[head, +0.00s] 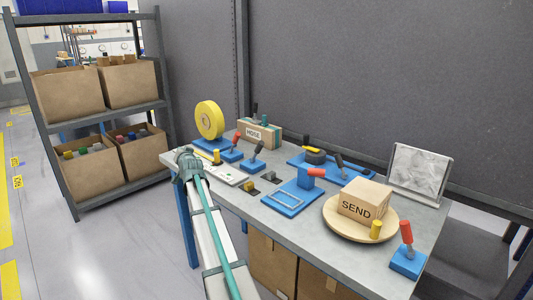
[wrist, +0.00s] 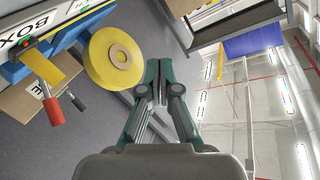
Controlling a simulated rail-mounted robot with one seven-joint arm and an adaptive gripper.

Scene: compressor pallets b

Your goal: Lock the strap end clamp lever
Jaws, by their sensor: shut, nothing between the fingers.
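A small clamp with a red-handled lever (head: 237,138) on a blue base stands beside the yellow strap roll (head: 209,119). Its lever is raised and tilted. In the wrist view the red lever (wrist: 54,110) is at the lower left, near a yellow strap piece (wrist: 44,68); the roll (wrist: 112,55) is upper centre-left. No label shows which clamp is the strap end clamp. My gripper (wrist: 158,75) is shut and empty, apart from the roll and levers. In the head view my arm's end (head: 187,160) is over the bench's left end.
Other levers stand nearby: one black-handled (head: 258,148), one red on a blue plate (head: 316,173), one red at the front right (head: 406,232). A HOSE box (head: 256,133) is behind. A SEND box (head: 364,200) sits on a round plate (head: 332,228). Shelving (head: 75,205) is left.

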